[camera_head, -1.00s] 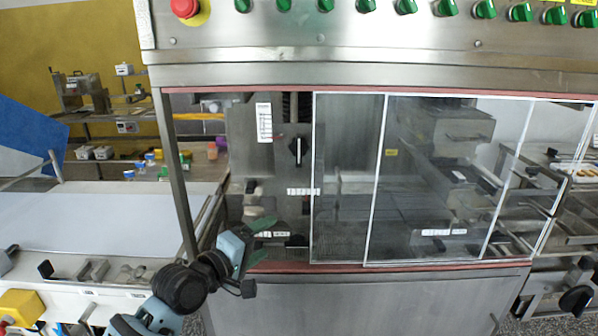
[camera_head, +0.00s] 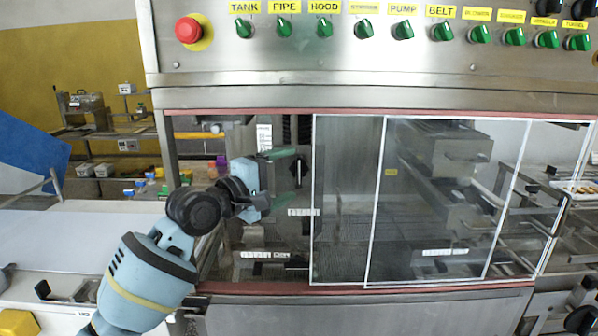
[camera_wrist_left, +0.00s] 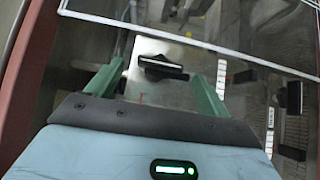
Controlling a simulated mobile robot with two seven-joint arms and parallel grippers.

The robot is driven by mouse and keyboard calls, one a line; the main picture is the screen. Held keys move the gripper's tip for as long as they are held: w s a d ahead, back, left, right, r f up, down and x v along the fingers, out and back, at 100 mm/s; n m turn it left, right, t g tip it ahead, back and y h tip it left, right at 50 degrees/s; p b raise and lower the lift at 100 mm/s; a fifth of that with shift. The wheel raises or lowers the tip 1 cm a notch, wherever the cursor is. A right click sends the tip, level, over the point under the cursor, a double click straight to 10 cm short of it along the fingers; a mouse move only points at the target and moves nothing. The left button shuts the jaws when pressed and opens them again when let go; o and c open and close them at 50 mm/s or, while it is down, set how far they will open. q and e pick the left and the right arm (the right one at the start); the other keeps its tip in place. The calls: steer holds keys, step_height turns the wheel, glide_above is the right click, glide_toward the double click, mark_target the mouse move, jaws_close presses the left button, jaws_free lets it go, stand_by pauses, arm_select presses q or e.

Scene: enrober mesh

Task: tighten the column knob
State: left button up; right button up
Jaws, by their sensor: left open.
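The column knob is a black knob with a pale stripe, and it shows in the left wrist view (camera_wrist_left: 163,67) ahead of my left gripper. In the head view the knob (camera_head: 299,170) is at the fingertips, partly hidden by them. My left gripper (camera_head: 288,174) is open, its green fingers reaching in at the left opening of the enclosure. In the wrist view the two fingers stand on either side of the knob, with gaps between. Whether the fingertips reach the knob's depth I cannot tell. My right gripper is in neither view.
Clear sliding panels (camera_head: 345,200) with white edges begin just right of the knob. The steel frame post (camera_head: 166,150) stands left of the opening. A control panel (camera_head: 370,55) with green switches and a red button is above. Other black knobs (camera_wrist_left: 294,97) sit to the right in the wrist view.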

mark_target(299, 185)
arm_select(q)
steer(key=shift+x, duration=2.25)
steer(key=c, duration=1)
